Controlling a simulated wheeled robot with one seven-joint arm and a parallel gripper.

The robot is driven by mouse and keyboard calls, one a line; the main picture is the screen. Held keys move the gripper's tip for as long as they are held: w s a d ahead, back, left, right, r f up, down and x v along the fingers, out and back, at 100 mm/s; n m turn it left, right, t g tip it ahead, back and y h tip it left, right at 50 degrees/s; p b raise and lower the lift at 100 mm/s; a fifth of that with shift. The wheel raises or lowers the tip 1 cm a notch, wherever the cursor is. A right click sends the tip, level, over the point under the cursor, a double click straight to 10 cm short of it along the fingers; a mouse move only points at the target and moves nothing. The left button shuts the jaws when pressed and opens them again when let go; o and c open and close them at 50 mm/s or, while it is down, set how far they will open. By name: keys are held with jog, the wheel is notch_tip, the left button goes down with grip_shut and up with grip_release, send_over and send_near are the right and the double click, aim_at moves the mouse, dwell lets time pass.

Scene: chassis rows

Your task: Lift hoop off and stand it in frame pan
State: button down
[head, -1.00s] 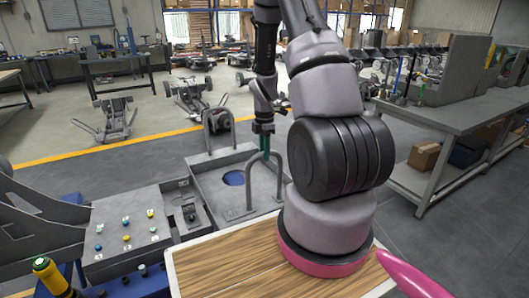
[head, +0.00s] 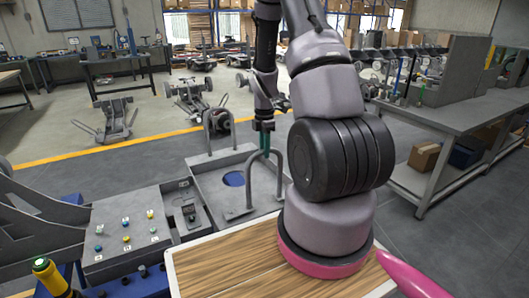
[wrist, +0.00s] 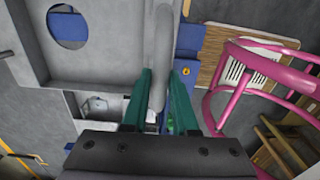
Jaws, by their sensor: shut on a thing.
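A grey bent-tube hoop (head: 251,185) rises at the front right of the grey pan (head: 212,192), with a flat foot at its left leg. In the wrist view the hoop's tube (wrist: 163,45) runs between my green fingers. My gripper (head: 263,142) is shut on the top of the hoop; its fingertips also show in the wrist view (wrist: 162,75). Whether the hoop's feet touch the pan I cannot tell. The pan has a round hole showing blue; it fills the left of the wrist view (wrist: 100,68). My arm partly hides the right side.
A second grey hoop (head: 207,133) stands at the pan's back edge. A control box with buttons (head: 125,232) is at the left. A wooden board (head: 225,270) lies in front. A pink chair-like frame (wrist: 222,85) and a workbench (head: 450,115) are at the right.

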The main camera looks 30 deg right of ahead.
jog(key=shift+r, duration=2.3)
